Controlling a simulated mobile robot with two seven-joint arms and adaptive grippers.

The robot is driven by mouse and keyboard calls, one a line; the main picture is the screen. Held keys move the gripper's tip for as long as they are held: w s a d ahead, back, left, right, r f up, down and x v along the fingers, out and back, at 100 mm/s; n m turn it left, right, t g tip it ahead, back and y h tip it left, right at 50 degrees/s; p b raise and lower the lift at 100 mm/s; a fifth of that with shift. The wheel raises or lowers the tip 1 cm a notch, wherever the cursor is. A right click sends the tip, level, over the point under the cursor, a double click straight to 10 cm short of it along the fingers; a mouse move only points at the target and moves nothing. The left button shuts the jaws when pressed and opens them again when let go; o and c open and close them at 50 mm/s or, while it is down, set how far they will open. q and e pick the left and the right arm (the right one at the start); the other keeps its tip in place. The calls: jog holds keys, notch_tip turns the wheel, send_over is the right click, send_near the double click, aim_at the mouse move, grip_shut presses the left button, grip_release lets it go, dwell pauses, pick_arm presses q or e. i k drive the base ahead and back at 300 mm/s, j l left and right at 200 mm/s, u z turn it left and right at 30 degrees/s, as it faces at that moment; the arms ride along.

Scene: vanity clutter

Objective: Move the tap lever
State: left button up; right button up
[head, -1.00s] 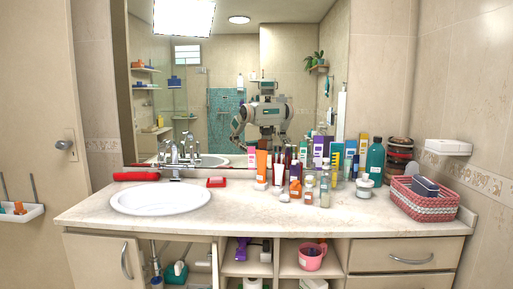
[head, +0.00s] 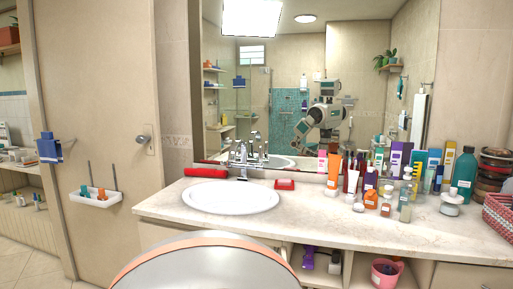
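The chrome tap (head: 243,161) stands upright at the back of the white oval basin (head: 231,197), in front of the mirror. Its handles and lever parts are small, and their reflection blends with them, so I cannot tell the lever's exact position. Neither of my grippers shows directly in the head view. A rounded white and orange part of my own body fills the bottom centre. Nothing of mine touches the tap.
A red rolled item (head: 205,172) lies left of the tap and a red soap dish (head: 285,184) lies right of it. Many bottles and tubes crowd the counter's right, including a teal bottle (head: 464,173). The counter (head: 325,224) is clear in front.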

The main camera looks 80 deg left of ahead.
aim_at(261, 166)
jog(key=k+j, duration=0.15)
jog(key=j, duration=0.25)
jog(key=k+j, duration=0.15)
jog(key=j, duration=0.25)
jog(key=k+j, duration=0.15)
jog(key=j, duration=0.25)
jog(key=k+j, duration=0.15)
jog(key=j, duration=0.25)
jog(key=k+j, duration=0.15)
jog(key=j, duration=0.25)
jog(key=k+j, duration=0.15)
jog(key=j, duration=0.25)
jog(key=k+j, duration=0.15)
jog(key=j, duration=0.25)
